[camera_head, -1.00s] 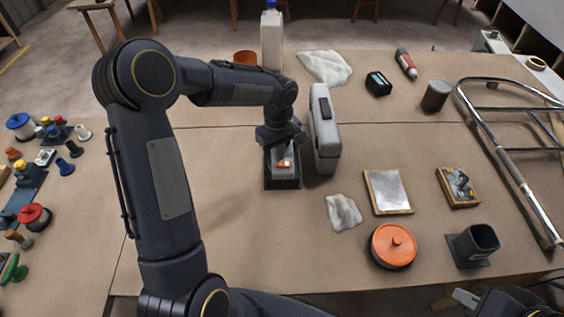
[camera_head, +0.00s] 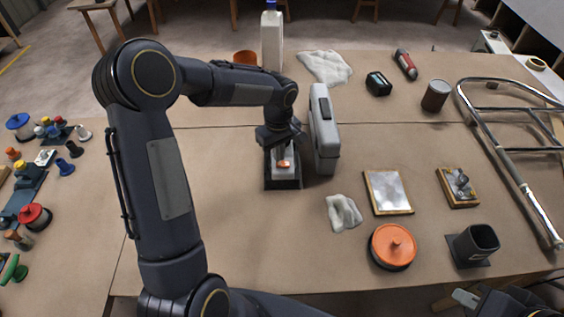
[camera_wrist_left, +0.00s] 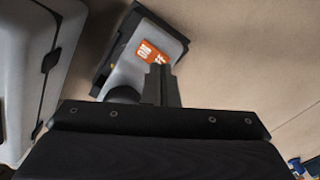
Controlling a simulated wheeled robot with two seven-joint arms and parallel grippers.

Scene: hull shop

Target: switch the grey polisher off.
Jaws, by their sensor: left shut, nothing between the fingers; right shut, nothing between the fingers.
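The grey polisher (camera_head: 284,171), a small grey body on a dark flat base, stands on the bench near the middle. It shows an orange patch in the head view. In the left wrist view the polisher (camera_wrist_left: 128,72) has an orange marking with white lettering, too small to read surely, and a dark round knob partly hidden by my gripper. My left gripper (camera_wrist_left: 162,72) is shut and empty, its tips over the polisher by the orange marking; I cannot tell whether they touch. My right gripper (camera_head: 466,298) is shut and empty at the lower right.
A tall grey case (camera_head: 324,135) stands close to the polisher's right. A white bottle (camera_head: 272,40) stands behind. A crumpled cloth (camera_head: 343,212), an orange-lidded tin (camera_head: 393,246) and a framed plate (camera_head: 388,191) lie to the right.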

